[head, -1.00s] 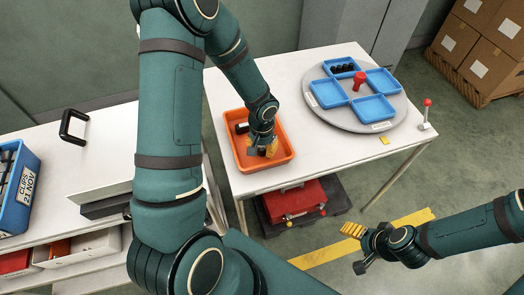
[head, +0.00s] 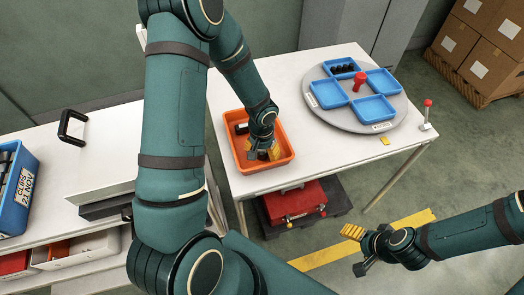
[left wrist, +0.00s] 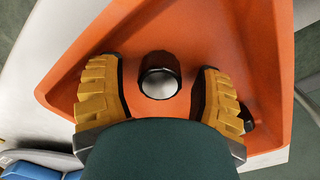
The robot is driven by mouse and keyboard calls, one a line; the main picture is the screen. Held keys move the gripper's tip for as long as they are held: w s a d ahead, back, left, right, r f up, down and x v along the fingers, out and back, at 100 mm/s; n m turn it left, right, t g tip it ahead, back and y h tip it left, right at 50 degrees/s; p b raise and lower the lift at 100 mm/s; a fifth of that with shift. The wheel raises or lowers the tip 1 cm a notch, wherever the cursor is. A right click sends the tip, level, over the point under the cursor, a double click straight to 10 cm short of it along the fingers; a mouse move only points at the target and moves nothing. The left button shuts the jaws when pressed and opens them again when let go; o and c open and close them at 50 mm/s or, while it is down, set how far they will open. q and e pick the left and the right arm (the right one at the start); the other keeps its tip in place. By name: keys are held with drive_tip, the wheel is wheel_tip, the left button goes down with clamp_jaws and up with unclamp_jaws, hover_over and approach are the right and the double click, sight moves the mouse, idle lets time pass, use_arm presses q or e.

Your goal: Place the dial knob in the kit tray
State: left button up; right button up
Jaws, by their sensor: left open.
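A black round knob (left wrist: 160,75) with a pale, shiny end face is on the floor of the orange tray (left wrist: 265,55) in the left wrist view. My left gripper (left wrist: 160,95) is open, with its yellow ribbed fingers on either side of the knob and a gap at each side. In the head view this gripper (head: 262,152) reaches down into the orange tray (head: 243,168) and mostly hides the knob. Blue trays (head: 374,109) sit on a grey turntable; I cannot tell which is the kit tray. My right gripper (head: 353,250) is empty, its fingers apart, in front of the table.
The grey round turntable (head: 339,118) has a red post (head: 359,81) at its middle. Dark parts (head: 344,68) lie in its rear blue tray. A red-topped lever (head: 427,113) stands at the table's right corner. Another dark part (head: 241,128) lies in the orange tray.

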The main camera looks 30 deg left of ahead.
use_arm(q)
wheel_tip(320, 180, up, 12)
drive_tip(key=p, duration=0.2)
use_arm(e)
drive_tip(key=shift+w+r, duration=0.25)
drive_tip(key=shift+r, duration=0.4)
drive_tip(key=shift+w+r, duration=0.2)
drive_tip(key=shift+r, duration=0.4)
